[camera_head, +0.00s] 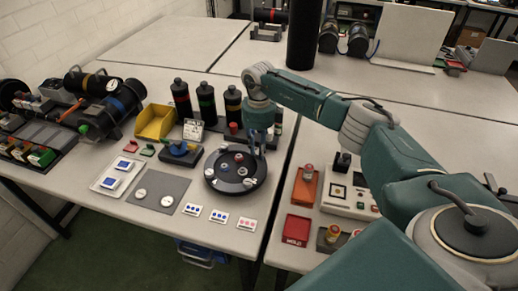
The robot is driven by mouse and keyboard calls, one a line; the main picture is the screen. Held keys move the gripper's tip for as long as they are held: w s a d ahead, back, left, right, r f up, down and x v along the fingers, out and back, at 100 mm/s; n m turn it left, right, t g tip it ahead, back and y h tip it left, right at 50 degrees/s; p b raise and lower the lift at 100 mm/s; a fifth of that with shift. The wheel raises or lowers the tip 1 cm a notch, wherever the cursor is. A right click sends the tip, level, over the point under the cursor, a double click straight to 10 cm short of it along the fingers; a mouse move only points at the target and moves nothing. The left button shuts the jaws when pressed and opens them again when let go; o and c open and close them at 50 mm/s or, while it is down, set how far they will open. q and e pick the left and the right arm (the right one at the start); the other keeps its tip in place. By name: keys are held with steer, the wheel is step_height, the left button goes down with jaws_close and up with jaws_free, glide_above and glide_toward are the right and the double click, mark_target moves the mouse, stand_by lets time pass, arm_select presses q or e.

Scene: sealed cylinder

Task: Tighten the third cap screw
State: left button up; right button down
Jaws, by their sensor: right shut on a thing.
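A round black cap (236,187) lies on the table near the middle of the view. Two light screw heads show on its rim, a left cap screw (210,173) and a front right cap screw (248,183). Small coloured marks and a metal fitting lie near its centre. My right gripper (263,150) points down at the cap's far right rim. Its fingers are shut on a cap screw there, which they mostly hide. How far the screw is seated cannot be told. My left gripper is not in view.
Three dark bottles (206,103) stand behind the cap, close to my right gripper. Cards (218,215) lie in front. A red tray (297,229) is right.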

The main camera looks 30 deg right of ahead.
steer(key=m, duration=0.6)
steer(key=shift+w+d+r+m+p, duration=0.1)
steer(key=shift+w+r+m+p, duration=0.2)
steer(key=shift+r+p, duration=0.1)
steer(key=m+p, duration=0.1)
steer(key=m, duration=0.4)
steer(key=m+p, duration=0.1)
steer(key=m, duration=0.3)
steer(key=shift+m+p, duration=0.35)
steer(key=shift+m, duration=0.05)
steer(key=shift+d+m+p, duration=0.1)
steer(key=shift+m+p, duration=0.55)
steer(key=shift+m, duration=1.15)
steer(key=c, duration=1.5)
jaws_free()
steer(key=shift+s, duration=0.1)
steer(key=shift+c, duration=0.2)
steer(key=shift+s+f, duration=0.15)
